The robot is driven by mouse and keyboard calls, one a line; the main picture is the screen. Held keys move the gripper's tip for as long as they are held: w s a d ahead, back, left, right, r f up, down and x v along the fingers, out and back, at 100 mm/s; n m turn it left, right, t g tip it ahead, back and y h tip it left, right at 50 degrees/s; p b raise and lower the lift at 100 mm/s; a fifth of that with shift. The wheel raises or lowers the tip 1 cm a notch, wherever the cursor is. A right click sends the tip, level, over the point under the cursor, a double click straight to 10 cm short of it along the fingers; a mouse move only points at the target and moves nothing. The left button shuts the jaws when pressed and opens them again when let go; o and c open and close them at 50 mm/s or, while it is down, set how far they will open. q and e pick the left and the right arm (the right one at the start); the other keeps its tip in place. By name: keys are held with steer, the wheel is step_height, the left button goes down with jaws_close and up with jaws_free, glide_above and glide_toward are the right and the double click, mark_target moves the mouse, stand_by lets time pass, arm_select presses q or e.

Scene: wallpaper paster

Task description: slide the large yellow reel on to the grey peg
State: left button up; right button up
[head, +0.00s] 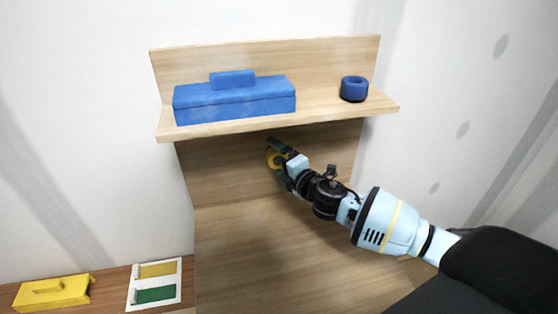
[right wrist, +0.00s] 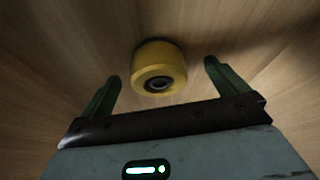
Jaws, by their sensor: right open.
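The large yellow reel (head: 275,159) is below the shelf, against the wooden back panel. It also shows in the right wrist view (right wrist: 158,62), with a dark centre facing me. A greyish round end shows in that centre; I cannot tell whether it is the grey peg. My right gripper (right wrist: 161,70) is open, its green fingers on either side of the reel with visible gaps. In the head view the right gripper (head: 279,160) partly covers the reel. My left gripper is not in view.
At lower left are a yellow case (head: 52,293) and a white tray (head: 155,283) with yellow and green sections. The wooden surface below the gripper is clear.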

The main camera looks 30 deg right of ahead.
steer(key=shift+s+a+p, duration=0.25)
steer(key=shift+s+p, duration=0.05)
steer(key=shift+s, duration=0.75)
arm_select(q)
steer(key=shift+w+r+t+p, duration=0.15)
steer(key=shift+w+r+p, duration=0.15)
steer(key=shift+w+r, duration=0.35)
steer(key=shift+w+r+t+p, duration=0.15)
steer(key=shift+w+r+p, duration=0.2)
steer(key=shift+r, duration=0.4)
arm_select(e)
steer(key=shift+s+a, duration=0.2)
steer(key=shift+s, duration=0.6)
steer(key=shift+s+a, duration=0.25)
steer(key=shift+s, duration=0.5)
steer(key=shift+s+a, duration=0.2)
steer(key=shift+s, duration=0.6)
